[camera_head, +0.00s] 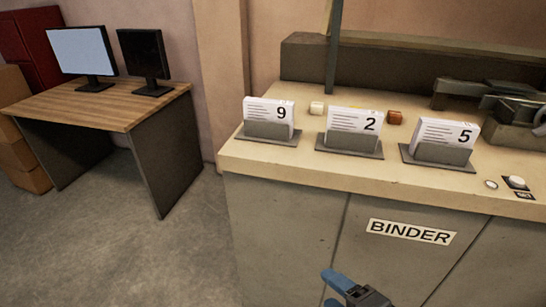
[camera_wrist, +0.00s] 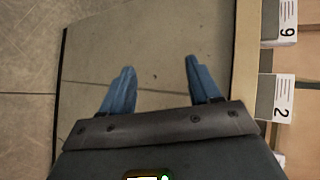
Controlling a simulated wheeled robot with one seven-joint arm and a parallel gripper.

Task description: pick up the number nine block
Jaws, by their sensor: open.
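The number nine block (camera_head: 270,112) is a white, page-like block with a black 9 and printed lines. It stands in a grey holder (camera_head: 268,131) at the left of the binder counter. It also shows at the top right of the wrist view (camera_wrist: 288,18). My gripper (camera_head: 350,285) is low in front of the counter, below and to the right of the nine block, and apart from it. In the wrist view my gripper's two blue fingers (camera_wrist: 158,80) are spread with nothing between them.
Blocks numbered 2 (camera_head: 354,121) and 5 (camera_head: 446,132) stand in holders to the right of the nine. Small white (camera_head: 317,107) and brown (camera_head: 395,117) pieces lie behind. A machine (camera_head: 500,100) and white button (camera_head: 517,182) are at the right. A desk (camera_head: 105,105) with monitors stands left.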

